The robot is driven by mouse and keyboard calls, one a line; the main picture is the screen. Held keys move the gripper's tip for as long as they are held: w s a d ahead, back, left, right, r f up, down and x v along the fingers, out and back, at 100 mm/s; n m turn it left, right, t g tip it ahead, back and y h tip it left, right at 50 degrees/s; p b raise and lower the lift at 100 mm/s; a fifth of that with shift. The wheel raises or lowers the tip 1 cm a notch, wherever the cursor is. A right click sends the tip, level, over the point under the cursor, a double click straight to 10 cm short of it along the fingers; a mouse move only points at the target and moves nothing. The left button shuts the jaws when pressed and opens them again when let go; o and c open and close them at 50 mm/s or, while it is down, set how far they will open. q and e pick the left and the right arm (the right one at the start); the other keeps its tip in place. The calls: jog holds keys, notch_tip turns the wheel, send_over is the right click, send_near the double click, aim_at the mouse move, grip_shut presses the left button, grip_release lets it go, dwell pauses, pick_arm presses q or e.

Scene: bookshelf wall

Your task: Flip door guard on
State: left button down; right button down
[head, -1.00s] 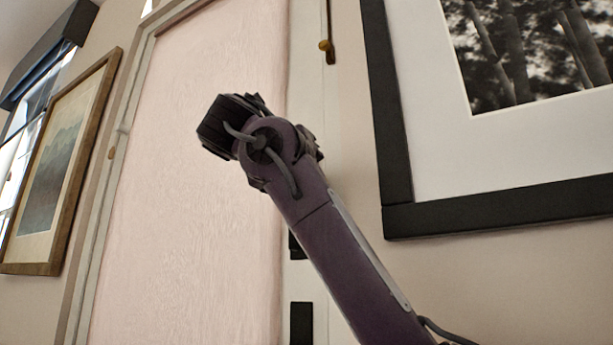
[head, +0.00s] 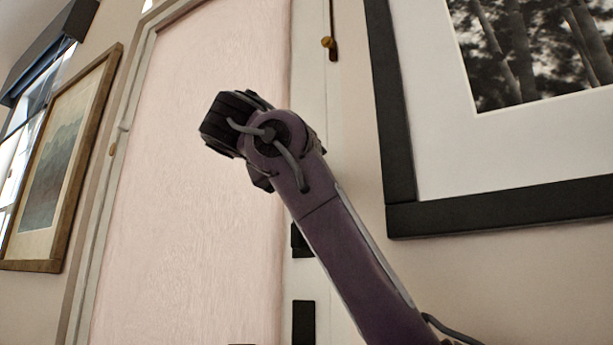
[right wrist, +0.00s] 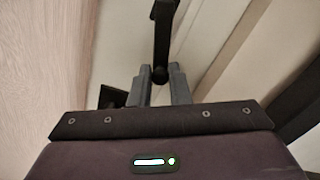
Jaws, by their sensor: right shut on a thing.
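The door guard's dark bar (right wrist: 164,25) shows in the right wrist view, running down from the top edge to a round knob-like end. My right gripper (right wrist: 160,72) has its two grey fingers on either side of that end and is shut on it. A dark plate (right wrist: 112,97) sits just left of the fingers. In the head view my right arm reaches up in front of the pale pink door (head: 190,220), and its wrist hides the fingers and the guard. My left gripper is in neither view.
A large black-framed picture (head: 400,150) hangs to the right of my arm. A wooden-framed picture (head: 70,150) hangs at the left. A brass knob on a rod (head: 327,42) is above. Dark plates (head: 303,322) sit along the door's right edge.

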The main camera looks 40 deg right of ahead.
jog(key=shift+s+d+r, duration=0.1)
jog(key=shift+s+d, duration=0.05)
jog(key=shift+s, duration=0.1)
dwell(0.4)
jog(key=c, duration=1.6)
grip_release()
jog(key=shift+s, duration=0.1)
jog(key=shift+o, duration=1.2)
jog(key=shift+s+d, duration=0.1)
jog(key=shift+s, duration=0.05)
jog(key=b+v, duration=0.1)
jog(key=v, duration=0.8)
